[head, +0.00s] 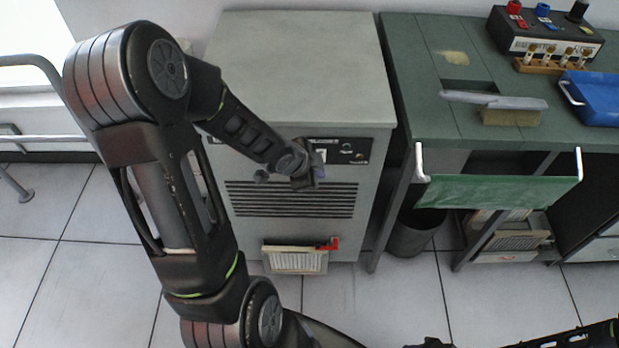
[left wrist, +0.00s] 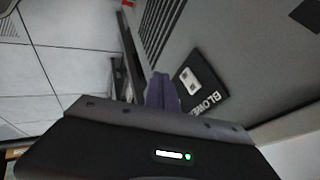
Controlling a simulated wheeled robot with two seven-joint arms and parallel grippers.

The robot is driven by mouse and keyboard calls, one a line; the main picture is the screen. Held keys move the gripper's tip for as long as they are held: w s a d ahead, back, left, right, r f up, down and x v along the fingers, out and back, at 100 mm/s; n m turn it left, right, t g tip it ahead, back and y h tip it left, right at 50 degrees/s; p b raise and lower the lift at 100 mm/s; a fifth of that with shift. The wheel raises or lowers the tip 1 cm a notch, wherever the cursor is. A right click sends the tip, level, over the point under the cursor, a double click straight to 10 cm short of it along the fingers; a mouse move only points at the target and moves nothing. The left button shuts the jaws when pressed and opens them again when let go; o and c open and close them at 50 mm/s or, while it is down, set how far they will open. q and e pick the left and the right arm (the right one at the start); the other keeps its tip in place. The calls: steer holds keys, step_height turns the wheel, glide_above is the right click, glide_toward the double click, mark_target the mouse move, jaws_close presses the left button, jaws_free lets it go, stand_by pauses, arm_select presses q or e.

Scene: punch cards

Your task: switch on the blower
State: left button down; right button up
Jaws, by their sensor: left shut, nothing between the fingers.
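The blower is a grey cabinet (head: 300,60) with a slotted vent and a black control panel (head: 352,151) on its upper front. In the left wrist view a black plate (left wrist: 205,88) carries the letters "BLOWE", the rest cut off, and a pale switch (left wrist: 188,80). My left gripper (head: 307,178) is at the cabinet front by the panel and covers part of it. In the left wrist view its fingers (left wrist: 162,90) are together and empty, just beside the plate. I cannot tell whether they touch the panel. Part of my right arm (head: 570,336) shows at the bottom right edge.
A green bench (head: 420,70) stands right of the cabinet, with a brush (head: 510,115), a blue dustpan-like item (head: 592,98) and a box with knobs (head: 540,40). A green cloth sling (head: 500,191) hangs at its front. A filter with a red handle (head: 295,260) sits low on the cabinet.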

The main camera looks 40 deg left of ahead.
arm_select(q)
steer(key=w+a+p, duration=0.2)
steer(key=w+p, duration=0.1)
steer(key=shift+w+a+f, duration=0.1)
steer(key=shift+a+f, duration=0.1)
steer(key=shift+w+a+f, duration=0.1)
steer(key=shift+w+a, duration=0.05)
steer(key=shift+p, duration=0.3)
steer(key=shift+r+p, duration=0.75)
steer(key=shift+r, duration=0.1)
